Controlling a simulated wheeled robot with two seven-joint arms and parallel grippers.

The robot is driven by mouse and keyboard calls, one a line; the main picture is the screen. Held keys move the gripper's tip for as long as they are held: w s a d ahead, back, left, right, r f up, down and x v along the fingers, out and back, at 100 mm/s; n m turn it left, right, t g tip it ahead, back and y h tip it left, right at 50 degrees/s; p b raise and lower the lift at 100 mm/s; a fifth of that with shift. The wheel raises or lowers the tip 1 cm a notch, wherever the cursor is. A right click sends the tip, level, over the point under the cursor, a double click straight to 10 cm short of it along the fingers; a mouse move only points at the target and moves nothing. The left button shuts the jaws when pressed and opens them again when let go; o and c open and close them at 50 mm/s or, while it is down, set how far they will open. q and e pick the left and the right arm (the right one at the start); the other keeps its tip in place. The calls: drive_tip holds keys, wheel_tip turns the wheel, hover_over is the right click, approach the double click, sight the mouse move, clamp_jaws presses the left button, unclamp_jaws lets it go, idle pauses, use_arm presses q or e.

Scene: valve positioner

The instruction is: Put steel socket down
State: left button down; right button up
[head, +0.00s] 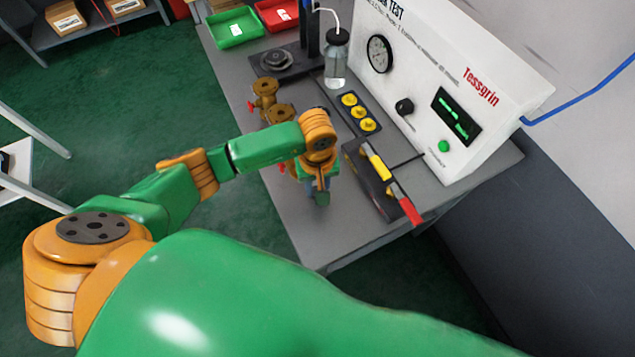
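My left gripper (320,195) hangs over the front part of the grey bench (350,232), at the end of the green and orange arm. Its fingers point down and are small and mostly covered by the wrist, so I cannot tell whether they are open or shut. I cannot make out the steel socket; it may be hidden at the fingers or be too small to see. My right gripper is not in view.
Right of the gripper lies a dark holder (359,158) with yellow- and red-handled tools (411,212). Behind are a tray of yellow round parts (357,112), brass valve bodies (265,89), a bottle (336,62) and green (236,27) and red bins (277,14). A white test panel (450,85) stands right.

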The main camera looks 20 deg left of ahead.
use_arm(q)
drive_tip(key=shift+f, duration=0.2)
drive_tip(key=c, duration=0.6)
unclamp_jaws()
drive_tip(key=shift+r, duration=0.1)
